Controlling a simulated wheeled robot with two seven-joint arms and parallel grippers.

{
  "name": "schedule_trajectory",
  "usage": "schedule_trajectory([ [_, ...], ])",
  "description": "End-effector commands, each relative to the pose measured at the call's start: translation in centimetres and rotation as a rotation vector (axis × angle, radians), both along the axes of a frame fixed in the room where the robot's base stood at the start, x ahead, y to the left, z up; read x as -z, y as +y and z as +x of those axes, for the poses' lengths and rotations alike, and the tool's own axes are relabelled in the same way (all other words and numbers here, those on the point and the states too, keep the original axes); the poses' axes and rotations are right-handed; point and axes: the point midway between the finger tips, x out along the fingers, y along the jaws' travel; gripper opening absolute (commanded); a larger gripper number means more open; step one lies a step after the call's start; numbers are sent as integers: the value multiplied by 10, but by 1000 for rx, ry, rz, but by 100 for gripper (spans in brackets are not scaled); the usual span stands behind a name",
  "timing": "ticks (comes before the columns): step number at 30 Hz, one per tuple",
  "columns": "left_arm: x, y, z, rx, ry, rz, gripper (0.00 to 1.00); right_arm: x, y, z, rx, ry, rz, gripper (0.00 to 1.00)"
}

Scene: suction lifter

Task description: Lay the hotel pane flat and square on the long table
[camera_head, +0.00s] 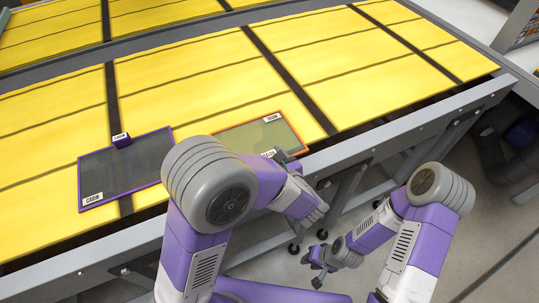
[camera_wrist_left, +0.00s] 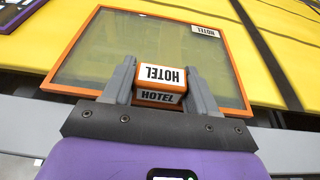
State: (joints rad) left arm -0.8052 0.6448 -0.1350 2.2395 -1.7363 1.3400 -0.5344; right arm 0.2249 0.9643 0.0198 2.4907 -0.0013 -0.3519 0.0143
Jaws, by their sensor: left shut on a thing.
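The hotel pane (camera_head: 240,138) is a see-through sheet with an orange frame, over the near edge of the long table (camera_head: 370,65). It also shows in the left wrist view (camera_wrist_left: 140,48), with a HOTEL label at its far right corner. My left gripper (camera_wrist_left: 160,85) is shut on the orange HOTEL block at the pane's near side. In the head view my left gripper (camera_head: 283,157) is partly hidden by its arm, which also covers part of the pane. I cannot tell whether the pane touches the table. My right gripper (camera_head: 311,270) looks open and empty, low beside the table.
A dark pane with a purple frame (camera_head: 128,170) and a purple labelled block lies to the left on the table. The tabletop has yellow panels split by dark strips, with a grey rail (camera_head: 420,130) along its near side. The yellow area to the right is clear.

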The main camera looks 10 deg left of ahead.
Motion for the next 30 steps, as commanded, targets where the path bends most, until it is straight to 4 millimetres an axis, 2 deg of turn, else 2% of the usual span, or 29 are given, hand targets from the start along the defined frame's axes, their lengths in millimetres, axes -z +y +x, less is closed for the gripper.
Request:
schedule_trajectory([
  [9, 2, 0, 0, -1, -4, 1, 9, 0, 0, 0, 0, 0, 0, 32],
  [10, 2, 0, 1, -1, -4, 1, 61, 0, 0, 0, 0, 0, 0, 32],
  [15, 2, 0, 0, 0, -3, 1, 87, 0, 0, 0, 0, 0, 0, 32],
  [25, 3, -2, -3, 2, 3, 0, 88, -1, 0, 0, 0, 0, 0, 32],
  [30, -6, -14, -20, 5, 0, 0, 88, -5, 0, 0, 0, 0, 0, 32],
])
